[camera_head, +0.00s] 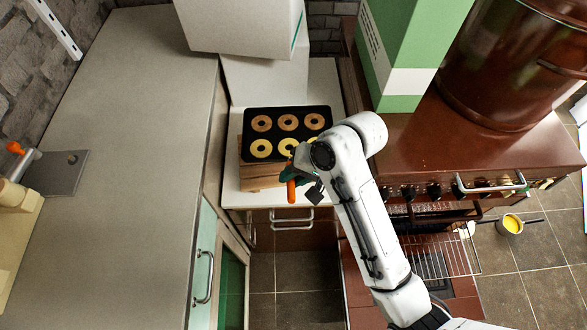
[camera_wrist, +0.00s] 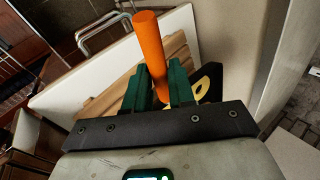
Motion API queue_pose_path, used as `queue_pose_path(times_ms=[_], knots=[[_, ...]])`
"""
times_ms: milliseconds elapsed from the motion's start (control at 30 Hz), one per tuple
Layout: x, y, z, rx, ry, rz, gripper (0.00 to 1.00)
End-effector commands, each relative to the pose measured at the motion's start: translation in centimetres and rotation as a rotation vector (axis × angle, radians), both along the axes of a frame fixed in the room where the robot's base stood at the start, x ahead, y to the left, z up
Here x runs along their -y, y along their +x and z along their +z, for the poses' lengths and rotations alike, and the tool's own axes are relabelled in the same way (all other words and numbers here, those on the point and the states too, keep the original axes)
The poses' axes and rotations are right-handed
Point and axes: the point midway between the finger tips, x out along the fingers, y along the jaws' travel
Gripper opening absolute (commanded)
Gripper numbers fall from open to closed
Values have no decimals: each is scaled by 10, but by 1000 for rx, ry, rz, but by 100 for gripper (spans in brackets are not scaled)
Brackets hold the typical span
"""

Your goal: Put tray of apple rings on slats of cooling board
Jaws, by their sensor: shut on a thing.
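The black tray (camera_head: 248,151) holds several apple rings, browner in the back row and yellow in the front row. It lies over the slatted wooden cooling board (camera_head: 262,178), whose front part shows below it. Whether the tray touches the slats cannot be told. My gripper (camera_head: 291,175) is at the tray's front edge, its green fingers shut on an orange handle (camera_head: 291,191). The wrist view shows this handle (camera_wrist: 149,45) between the fingers (camera_wrist: 160,88), with the board's slats (camera_wrist: 180,50) beyond. The handle's join to the tray is hidden. My arm covers the tray's front right corner.
The board stands on a narrow white counter (camera_head: 236,195) between a long grey worktop (camera_head: 150,120) and a brown stove (camera_head: 440,140). A white box (camera_head: 240,25) hangs behind, and a green and white carton (camera_head: 405,50) and large brown pot (camera_head: 510,60) stand right.

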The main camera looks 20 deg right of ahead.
Motion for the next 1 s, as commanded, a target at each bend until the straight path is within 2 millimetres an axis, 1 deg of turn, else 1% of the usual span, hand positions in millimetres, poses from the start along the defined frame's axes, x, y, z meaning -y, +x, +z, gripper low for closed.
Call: queue_pose_path(times_ms=[333,400,500,800,1000], knots=[[0,-1,4,4,1,-1,0],[0,0,-10,4,1,-1,0],[0,-1,-21,3,0,0,0],[0,0,-53,3,0,0,0],[0,0,-70,4,1,-1,0]])
